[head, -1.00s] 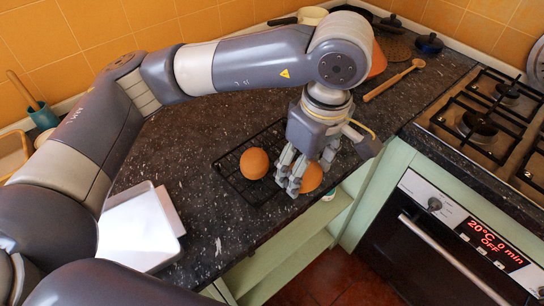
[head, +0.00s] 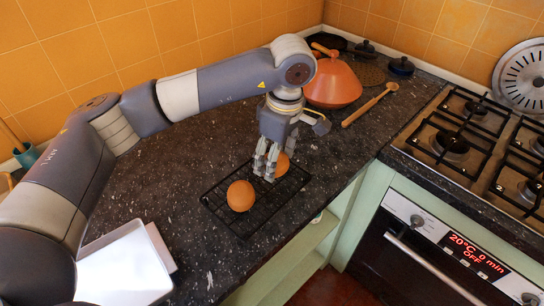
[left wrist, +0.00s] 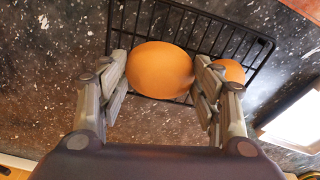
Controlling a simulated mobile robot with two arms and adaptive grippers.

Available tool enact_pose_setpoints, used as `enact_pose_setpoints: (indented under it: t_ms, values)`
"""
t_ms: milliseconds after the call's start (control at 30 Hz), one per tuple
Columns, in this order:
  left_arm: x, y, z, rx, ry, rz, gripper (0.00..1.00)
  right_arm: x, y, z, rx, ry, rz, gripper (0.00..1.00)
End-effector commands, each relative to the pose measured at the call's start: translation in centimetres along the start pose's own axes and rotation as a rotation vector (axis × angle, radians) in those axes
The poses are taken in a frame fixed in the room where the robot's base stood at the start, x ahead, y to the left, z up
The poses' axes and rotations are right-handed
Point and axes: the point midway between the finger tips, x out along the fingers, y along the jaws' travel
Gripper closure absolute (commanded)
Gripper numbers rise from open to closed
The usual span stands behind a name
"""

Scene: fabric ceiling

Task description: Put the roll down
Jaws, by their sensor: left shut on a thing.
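Two round orange-brown rolls show. One roll (head: 240,195) sits on a black wire rack (head: 262,218) on the counter. My left gripper (head: 270,172) is shut on the other roll (head: 283,164), at the rack's far right part. The fingers partly hide this roll in the head view. In the left wrist view the held roll (left wrist: 160,70) is between the two fingers (left wrist: 160,92), over the rack (left wrist: 228,40). The resting roll (left wrist: 231,71) shows just right of the right finger. I cannot tell whether the held roll touches the rack. My right gripper is out of view.
The dark speckled counter (head: 170,190) is clear left of the rack. A white tray (head: 125,268) lies at the front left. An orange lidded pot (head: 333,82) and a wooden spoon (head: 370,104) are behind the gripper. A gas hob (head: 470,135) is at right.

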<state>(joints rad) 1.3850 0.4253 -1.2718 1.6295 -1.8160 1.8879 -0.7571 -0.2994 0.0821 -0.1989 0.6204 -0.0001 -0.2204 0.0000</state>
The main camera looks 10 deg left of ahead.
Motion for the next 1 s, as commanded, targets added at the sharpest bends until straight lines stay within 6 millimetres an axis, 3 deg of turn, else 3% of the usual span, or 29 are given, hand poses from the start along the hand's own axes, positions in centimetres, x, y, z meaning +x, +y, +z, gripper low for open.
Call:
enact_pose_setpoints:
  t_ms: [267, 467, 833, 867, 900, 933, 1000]
  values:
    - [0.9, 1.0, -1.3, 0.002, 0.000, -0.002, 0.64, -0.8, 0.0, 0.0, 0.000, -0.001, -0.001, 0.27]
    - [3.3, 1.0, -0.9, 0.002, -0.001, -0.003, 0.64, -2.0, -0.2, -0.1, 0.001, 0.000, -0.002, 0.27]
    - [4.2, 1.0, -0.8, 0.001, 0.000, 0.001, 0.64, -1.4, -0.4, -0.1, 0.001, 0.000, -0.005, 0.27]
    - [4.2, 1.0, -0.8, 0.001, 0.000, 0.001, 0.38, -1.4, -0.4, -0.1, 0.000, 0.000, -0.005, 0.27]
    - [4.1, 1.0, -0.8, 0.001, 0.000, 0.001, 0.29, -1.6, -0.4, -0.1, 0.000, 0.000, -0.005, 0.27]
    - [4.1, 1.0, -0.8, 0.001, 0.000, 0.000, 0.23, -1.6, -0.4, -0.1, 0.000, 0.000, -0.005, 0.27]
    - [4.1, 1.0, -0.8, 0.001, 0.000, 0.000, 0.20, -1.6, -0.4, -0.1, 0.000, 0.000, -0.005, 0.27]
